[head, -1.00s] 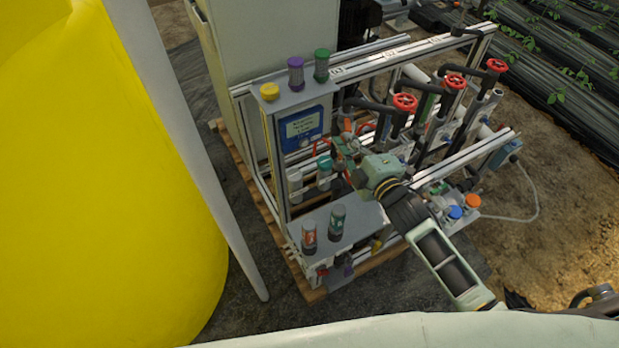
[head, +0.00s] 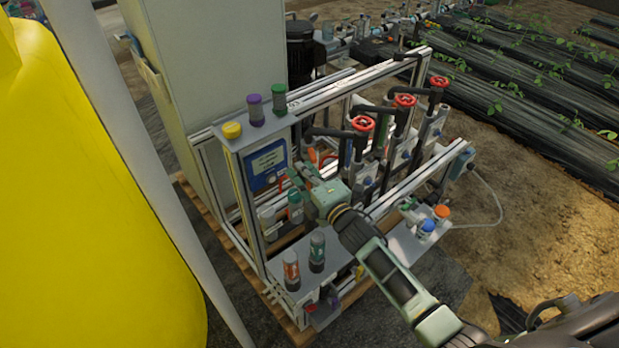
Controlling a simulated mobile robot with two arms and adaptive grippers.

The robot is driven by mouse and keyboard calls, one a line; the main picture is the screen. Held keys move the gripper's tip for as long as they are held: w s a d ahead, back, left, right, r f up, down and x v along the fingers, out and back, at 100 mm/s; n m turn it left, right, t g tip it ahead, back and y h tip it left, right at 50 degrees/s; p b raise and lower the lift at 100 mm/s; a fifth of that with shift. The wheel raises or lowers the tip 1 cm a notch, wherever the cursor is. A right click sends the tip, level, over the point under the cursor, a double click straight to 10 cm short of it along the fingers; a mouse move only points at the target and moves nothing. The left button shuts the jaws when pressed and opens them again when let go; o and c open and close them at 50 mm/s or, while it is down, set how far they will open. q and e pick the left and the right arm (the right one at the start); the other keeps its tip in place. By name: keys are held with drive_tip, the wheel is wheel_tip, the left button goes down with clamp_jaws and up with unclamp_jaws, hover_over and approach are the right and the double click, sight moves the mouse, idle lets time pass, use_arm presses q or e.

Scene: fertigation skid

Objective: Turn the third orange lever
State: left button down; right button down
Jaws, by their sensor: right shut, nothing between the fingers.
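A small orange part (head: 312,155), which looks like a lever, shows just behind and above my right gripper, beside the blue-framed display. I cannot tell which lever in the row it is; other orange levers are hidden or too small to make out. My right gripper (head: 303,179) reaches in from the lower right, its fingers shut and empty in front of the skid's pipework. Whether its fingertips touch anything is hard to tell. My left gripper is not in view.
Red handwheels (head: 362,123) stand on dark pipes to the right of the gripper. The blue-framed display (head: 267,165) is on its left. Bottles (head: 291,271) stand on the front shelf. A yellow tank (head: 80,220) and pale post (head: 140,170) fill the left.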

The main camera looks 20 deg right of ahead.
drive_tip(key=shift+w, duration=0.15)
drive_tip(key=shift+s+d+n+g+y, duration=0.3)
drive_tip(key=shift+d+n+y, duration=0.3)
drive_tip(key=shift+d+y, duration=0.25)
drive_tip(key=shift+s+d+n+g+y, duration=0.3)
drive_tip(key=shift+d+n+y, duration=0.35)
drive_tip(key=shift+y, duration=0.3)
drive_tip(key=shift+d, duration=0.1)
